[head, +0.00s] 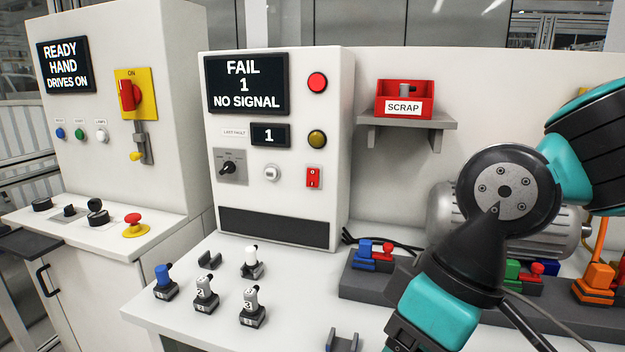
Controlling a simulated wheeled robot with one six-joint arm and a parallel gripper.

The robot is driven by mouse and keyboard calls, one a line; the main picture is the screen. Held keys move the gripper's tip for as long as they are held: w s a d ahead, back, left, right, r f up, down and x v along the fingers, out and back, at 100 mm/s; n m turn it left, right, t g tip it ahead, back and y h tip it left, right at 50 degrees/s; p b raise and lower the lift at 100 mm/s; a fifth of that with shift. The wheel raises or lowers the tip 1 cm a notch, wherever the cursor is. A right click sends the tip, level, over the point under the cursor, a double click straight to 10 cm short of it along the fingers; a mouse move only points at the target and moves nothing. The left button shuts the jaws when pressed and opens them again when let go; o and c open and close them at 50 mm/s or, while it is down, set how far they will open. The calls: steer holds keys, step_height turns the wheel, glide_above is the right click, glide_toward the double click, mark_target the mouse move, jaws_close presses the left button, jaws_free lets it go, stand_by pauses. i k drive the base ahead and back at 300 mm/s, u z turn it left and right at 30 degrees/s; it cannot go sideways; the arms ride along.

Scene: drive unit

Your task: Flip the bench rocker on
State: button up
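The bench rocker (313,177) is a small red switch with white marks, low on the right of the white test cabinet's front. Which way it is tipped is too small to tell. My arm (445,308) comes in from the right and bends down past the bottom edge, right of and below the rocker and apart from it. The fingers of my gripper do not show. The cabinet's display (245,83) reads FAIL 1 NO SIGNAL.
A selector knob (229,168), a white button (271,173), and red (317,82) and amber (317,138) round lamps or buttons share the panel. Several small units (206,293) stand on the bench in front. A red SCRAP bin (404,98) sits on a shelf.

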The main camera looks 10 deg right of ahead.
mark_target(312, 173)
steer(key=u, duration=0.05)
steer(key=k, duration=0.65)
steer(key=u, duration=0.45)
steer(key=i, duration=0.5)
steer(key=u, duration=0.55)
steer(key=i, duration=0.95)
steer(key=z, duration=0.4)
